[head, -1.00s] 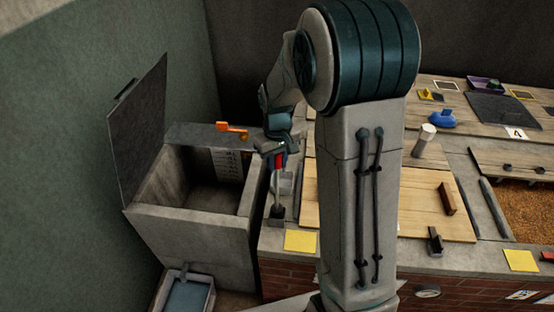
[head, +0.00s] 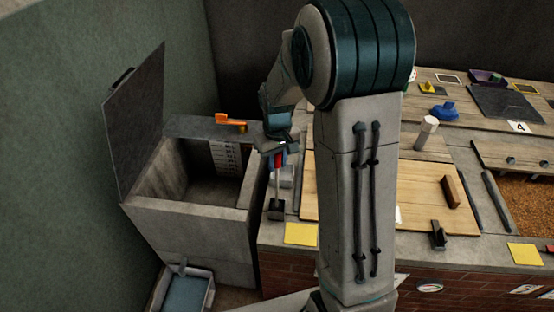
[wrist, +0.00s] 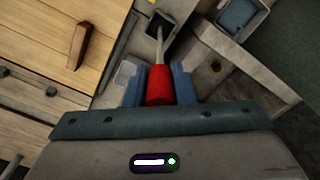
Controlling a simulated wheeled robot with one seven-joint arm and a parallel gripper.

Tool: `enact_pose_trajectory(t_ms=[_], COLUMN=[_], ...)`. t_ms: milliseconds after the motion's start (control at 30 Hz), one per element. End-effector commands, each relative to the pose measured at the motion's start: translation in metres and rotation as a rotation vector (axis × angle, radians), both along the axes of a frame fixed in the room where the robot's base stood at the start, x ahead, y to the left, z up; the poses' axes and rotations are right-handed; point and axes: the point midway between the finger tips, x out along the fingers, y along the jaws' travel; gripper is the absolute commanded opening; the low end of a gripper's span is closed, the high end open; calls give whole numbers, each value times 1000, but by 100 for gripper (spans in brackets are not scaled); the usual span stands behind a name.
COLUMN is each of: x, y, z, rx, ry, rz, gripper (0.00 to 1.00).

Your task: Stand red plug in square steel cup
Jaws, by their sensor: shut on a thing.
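The red plug (head: 278,161) has a red grip and a thin pale rod pointing down. My gripper (head: 277,158) is shut on the red grip, and in the wrist view the plug (wrist: 159,88) sits between the two blue fingers (wrist: 158,85). The square steel cup (head: 276,212) is small and dark and stands on the counter's left part, below the plug. In the wrist view the rod's end overlaps the opening of the cup (wrist: 151,27). I cannot tell how deep the tip is, or whether it touches the cup. The plug looks close to upright.
An open stone bin (head: 200,222) with a raised dark lid stands left of the counter. An orange handle (head: 232,122) lies on its back ledge. A pale block (head: 286,177) is close behind the cup. A wooden board (head: 425,205) with a brown block (head: 451,192) lies right.

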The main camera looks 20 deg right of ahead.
Motion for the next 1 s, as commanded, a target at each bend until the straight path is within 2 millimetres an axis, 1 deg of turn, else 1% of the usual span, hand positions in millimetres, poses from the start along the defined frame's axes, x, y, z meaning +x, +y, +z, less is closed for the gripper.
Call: enact_pose_trajectory(t_ms=[300,333,400,667,767,867,967,1000], x=[0,0,0,0,0,1,1,1], y=[0,0,0,0,0,0,0,0], z=[0,0,0,-1,4,17,37,46], rx=[0,0,0,0,0,0,0,0], ry=[-1,-1,-1,0,-1,-3,-7,-7], rz=[0,0,0,0,0,0,0,0], gripper=[0,31,49,49,49,49,49,49])
